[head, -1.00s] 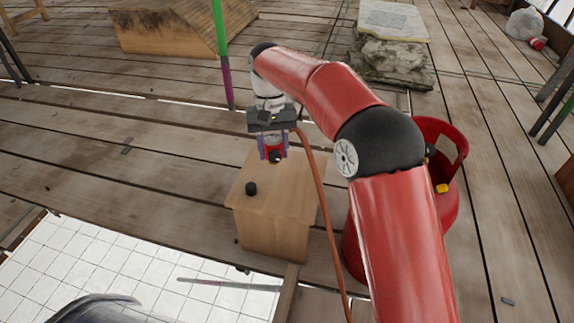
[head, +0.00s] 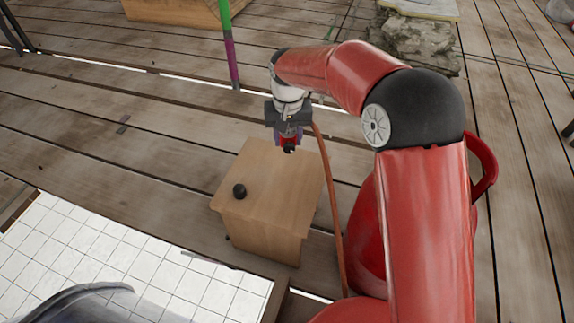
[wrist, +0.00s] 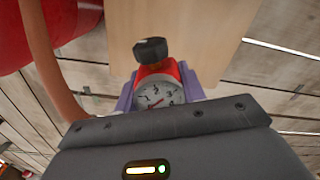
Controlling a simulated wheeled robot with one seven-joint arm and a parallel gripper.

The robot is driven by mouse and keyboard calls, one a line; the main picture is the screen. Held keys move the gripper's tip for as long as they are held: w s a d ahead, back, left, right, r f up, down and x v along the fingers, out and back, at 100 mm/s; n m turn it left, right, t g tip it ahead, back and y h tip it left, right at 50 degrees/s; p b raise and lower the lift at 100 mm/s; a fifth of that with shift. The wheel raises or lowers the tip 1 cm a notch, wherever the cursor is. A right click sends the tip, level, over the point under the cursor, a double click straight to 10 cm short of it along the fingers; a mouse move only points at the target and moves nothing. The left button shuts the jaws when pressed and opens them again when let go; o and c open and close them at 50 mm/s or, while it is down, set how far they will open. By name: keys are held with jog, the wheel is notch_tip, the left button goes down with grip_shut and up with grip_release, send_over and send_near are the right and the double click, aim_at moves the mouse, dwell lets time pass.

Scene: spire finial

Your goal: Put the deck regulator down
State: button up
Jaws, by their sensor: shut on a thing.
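The deck regulator (head: 289,146) is a small red body with a black knob. In the wrist view its round white gauge (wrist: 158,97) faces me, with the red body (wrist: 157,72) and black knob beyond it. My gripper (head: 288,134) is shut on it, with purple fingers on both sides. It shows over the far part of a wooden box (head: 270,181). Whether it touches the box top cannot be told. A small black cylinder (head: 239,191) sits on the box's near left part.
An orange hose (head: 331,190) runs down right of the box. A red gas bottle (head: 364,225) stands right of it, partly behind my arm. A green and purple pole (head: 230,55) stands behind. White tiles (head: 110,255) lie front left. The box top's middle looks clear.

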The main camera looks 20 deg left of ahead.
aim_at(288, 171)
notch_tip(288, 171, down, 11)
jog(key=shift+r+b, duration=0.1)
jog(key=shift+b, duration=0.55)
grip_shut()
jog(key=o, duration=1.3)
grip_release()
notch_tip(288, 171, up, 12)
jog(key=shift+f+p, duration=0.15)
jog(key=shift+p, duration=0.7)
